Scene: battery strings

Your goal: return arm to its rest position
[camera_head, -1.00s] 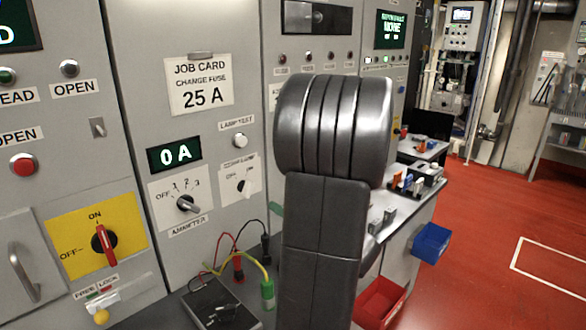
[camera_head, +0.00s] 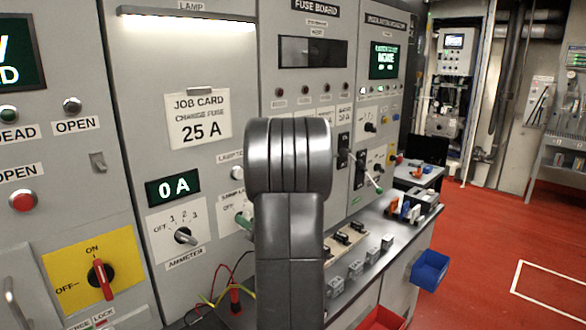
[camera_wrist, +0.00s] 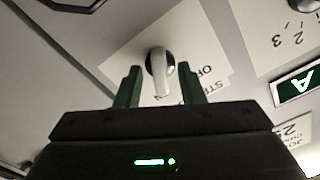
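My gripper (camera_wrist: 159,67) shows two dark green fingers standing apart in the wrist view, nothing held between them. A white selector knob (camera_wrist: 160,72) on a labelled plate lies between the fingers in that picture; whether they touch it I cannot tell. In the head view, my arm stands upright in the middle, with two grey links hiding part of the panel. A green fingertip (camera_head: 243,221) shows left of the arm, over the small selector plate below the lamp-test button. The rest of the gripper is hidden behind the arm.
The grey panel holds an ammeter knob (camera_head: 185,236), a "0 A" display (camera_head: 172,187), a job card (camera_head: 198,118) and a red switch (camera_head: 101,279). A bench with fuse holders (camera_head: 355,268) and a blue bin (camera_head: 430,267) stands right. Red floor farther right is open.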

